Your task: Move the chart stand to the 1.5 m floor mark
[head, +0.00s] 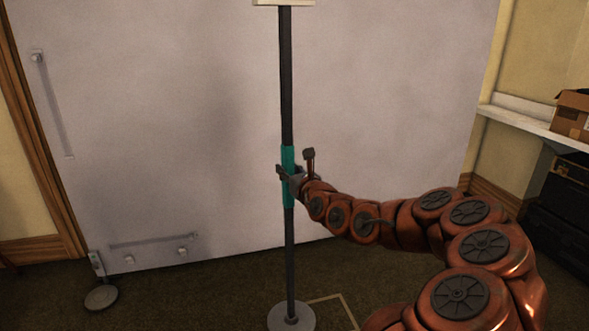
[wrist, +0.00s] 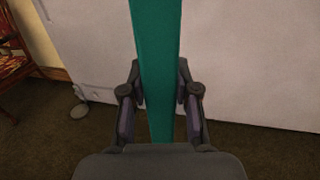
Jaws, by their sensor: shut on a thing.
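The chart stand is a dark upright pole (head: 286,90) with a teal sleeve (head: 288,160) at mid-height and a round pale base (head: 291,318) on the floor. Only the lower edge of a pale board (head: 283,2) shows at its top. My gripper (head: 288,176) is shut on the teal sleeve. In the wrist view the teal sleeve (wrist: 155,70) runs between the two fingers of my gripper (wrist: 160,95). A pale line (head: 345,305) on the floor forms a corner just right of the base; I cannot tell which mark it is.
A large pale panel (head: 180,120) stands behind the pole. A small round-based object (head: 101,297) is at its lower left. A shelf (head: 530,122) with a cardboard box (head: 572,115) and dark cases (head: 565,205) are at the right. Brown carpet (head: 200,300) is clear left of the base.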

